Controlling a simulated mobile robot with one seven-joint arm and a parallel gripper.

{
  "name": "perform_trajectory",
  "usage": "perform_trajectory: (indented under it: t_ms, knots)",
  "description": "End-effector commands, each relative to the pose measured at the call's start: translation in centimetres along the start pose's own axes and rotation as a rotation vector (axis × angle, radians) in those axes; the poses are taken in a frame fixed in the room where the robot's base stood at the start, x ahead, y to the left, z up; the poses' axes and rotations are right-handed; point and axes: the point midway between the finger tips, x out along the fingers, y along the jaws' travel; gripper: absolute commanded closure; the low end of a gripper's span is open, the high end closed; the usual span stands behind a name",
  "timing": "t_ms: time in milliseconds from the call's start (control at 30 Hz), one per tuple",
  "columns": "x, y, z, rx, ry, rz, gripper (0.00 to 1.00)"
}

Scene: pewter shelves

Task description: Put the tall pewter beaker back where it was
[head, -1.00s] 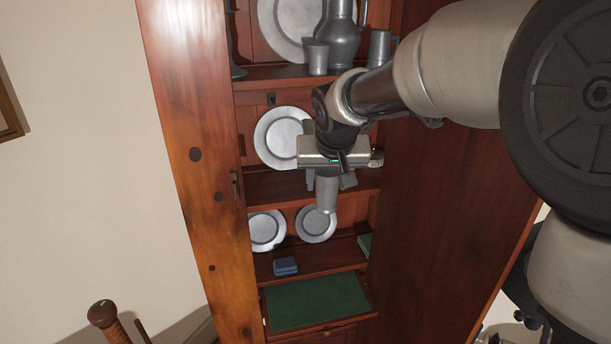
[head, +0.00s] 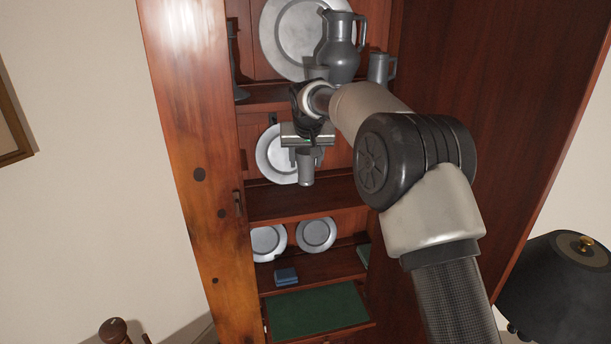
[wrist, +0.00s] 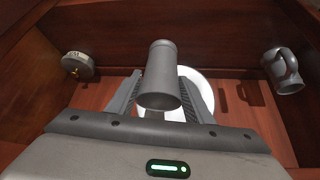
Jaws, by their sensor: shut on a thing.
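The tall pewter beaker (head: 306,169) is a plain grey cup in front of the cupboard's middle bay, above the middle shelf (head: 300,205). In the wrist view the beaker (wrist: 160,75) sits between the two fingers of my gripper (wrist: 160,98). I cannot tell whether its base touches the shelf. A pewter plate (head: 270,155) leans behind it; its rim also shows in the wrist view (wrist: 203,88).
In the wrist view a small round object (wrist: 77,66) is at left and a handled mug (wrist: 284,72) at right. The upper shelf holds a jug (head: 341,50), a tankard (head: 380,68) and a large plate (head: 285,40). The middle shelf's front looks bare.

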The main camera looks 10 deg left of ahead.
Motion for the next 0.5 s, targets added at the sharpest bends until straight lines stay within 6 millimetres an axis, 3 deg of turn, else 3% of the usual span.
perform_trajectory:
  t_ms: [33, 500]
  knots:
    - [0.2, -0.1, -0.6, 0.001, 0.002, -0.001, 0.81]
    - [4.0, 0.0, 2.2, -0.001, -0.001, 0.001, 0.81]
